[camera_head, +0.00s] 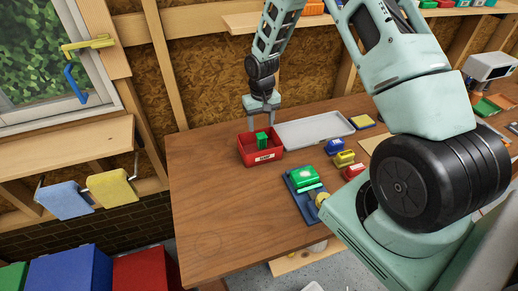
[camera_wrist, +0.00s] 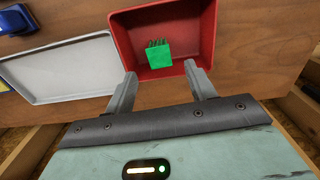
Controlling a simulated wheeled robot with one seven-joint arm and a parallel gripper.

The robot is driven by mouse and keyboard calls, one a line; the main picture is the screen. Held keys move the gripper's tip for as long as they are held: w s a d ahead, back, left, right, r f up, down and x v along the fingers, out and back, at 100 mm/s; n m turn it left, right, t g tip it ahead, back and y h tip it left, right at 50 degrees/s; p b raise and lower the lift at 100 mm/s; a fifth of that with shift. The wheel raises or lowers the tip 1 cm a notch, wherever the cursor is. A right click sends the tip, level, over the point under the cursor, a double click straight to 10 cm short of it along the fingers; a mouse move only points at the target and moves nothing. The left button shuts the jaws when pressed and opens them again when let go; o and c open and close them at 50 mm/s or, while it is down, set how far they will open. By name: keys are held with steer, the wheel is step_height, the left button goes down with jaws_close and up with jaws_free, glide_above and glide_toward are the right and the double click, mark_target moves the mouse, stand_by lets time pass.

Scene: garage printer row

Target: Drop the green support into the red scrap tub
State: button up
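The red scrap tub (camera_head: 262,156) stands on the wooden bench, near its back left, with a label on its front wall. In the wrist view the tub (camera_wrist: 205,30) lies just beyond my fingertips. The green support (camera_head: 262,139) is inside the tub; in the wrist view it shows as a green block (camera_wrist: 160,57) with thin spikes, close to one tub wall. My gripper (camera_head: 262,118) is above the back of the tub. In the wrist view its fingers (camera_wrist: 160,80) are spread wide apart with nothing between them, and the support lies past the tips.
A grey tray (camera_head: 315,129) lies right of the tub. A blue printer base with a green block (camera_head: 303,178) stands in front, with small blue, yellow and red items (camera_head: 345,158) nearby. The bench's left front (camera_head: 215,215) is clear.

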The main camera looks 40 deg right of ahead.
steer(key=shift+r, duration=0.15)
step_height(320, 180, up, 17)
steer(key=b, duration=0.5)
steer(key=s+a+f+n+b, duration=0.1)
steer(key=s+a+n+b, duration=0.15)
steer(key=s+a, duration=0.6)
steer(key=s+a+f+n+b, duration=0.1)
steer(key=s+a+n+b, duration=0.3)
steer(key=a, duration=0.8)
steer(key=s+a+f+n, duration=0.2)
steer(key=s+a, duration=0.1)
steer(key=s, duration=0.6)
steer(key=s+a+f+n, duration=0.2)
steer(key=s+a, duration=0.1)
steer(key=s, duration=0.6)
steer(key=shift+s+f+y, duration=0.3)
steer(key=shift+s+f, duration=0.05)
